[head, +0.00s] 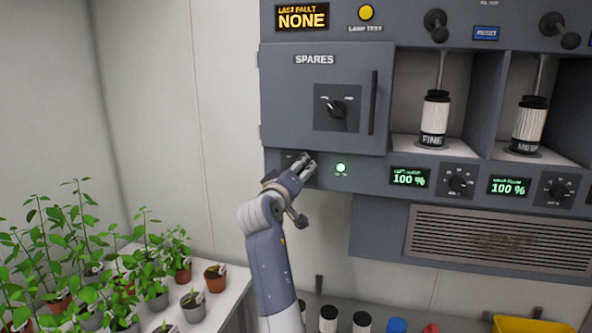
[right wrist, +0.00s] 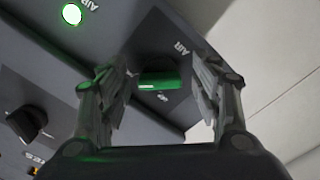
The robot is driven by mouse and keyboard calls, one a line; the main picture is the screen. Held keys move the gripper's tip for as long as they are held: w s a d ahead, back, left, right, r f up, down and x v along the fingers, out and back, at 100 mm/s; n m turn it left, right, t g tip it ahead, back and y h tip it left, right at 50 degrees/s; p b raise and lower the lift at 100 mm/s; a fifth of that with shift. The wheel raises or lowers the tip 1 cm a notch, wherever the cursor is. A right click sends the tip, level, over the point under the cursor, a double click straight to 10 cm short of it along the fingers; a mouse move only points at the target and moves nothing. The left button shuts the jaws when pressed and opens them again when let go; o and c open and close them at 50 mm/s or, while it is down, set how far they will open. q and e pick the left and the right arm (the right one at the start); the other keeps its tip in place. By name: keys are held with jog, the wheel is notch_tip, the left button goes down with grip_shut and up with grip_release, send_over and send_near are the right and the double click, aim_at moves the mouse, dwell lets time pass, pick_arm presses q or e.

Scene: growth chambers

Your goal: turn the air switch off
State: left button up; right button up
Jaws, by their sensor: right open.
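The air switch (right wrist: 160,80) shows in the right wrist view as a dark knob lit green, on a panel labelled AIR. A small label, too small to read surely, sits just below it. My right gripper (head: 308,165) is at the lower left of the cabinet front in the head view and covers most of the switch there. In the right wrist view the right gripper (right wrist: 163,95) is open, with one finger on each side of the switch; I cannot tell whether they touch it. A green lamp (head: 341,167) is lit beside the switch. My left gripper is not in view.
The SPARES door (head: 290,95) with its knob (head: 337,108) and handle is just above the gripper. FINE (head: 434,118) and MESH (head: 529,124) canisters stand in bays to the right. Potted plants (head: 188,305) fill a bench at left. Bottles stand below.

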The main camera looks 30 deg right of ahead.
jog(key=c, duration=1.1)
jog(key=shift+n, duration=0.3)
jog(key=n, duration=1.7)
jog(key=shift+r, duration=0.3)
jog(key=shift+n, duration=0.3)
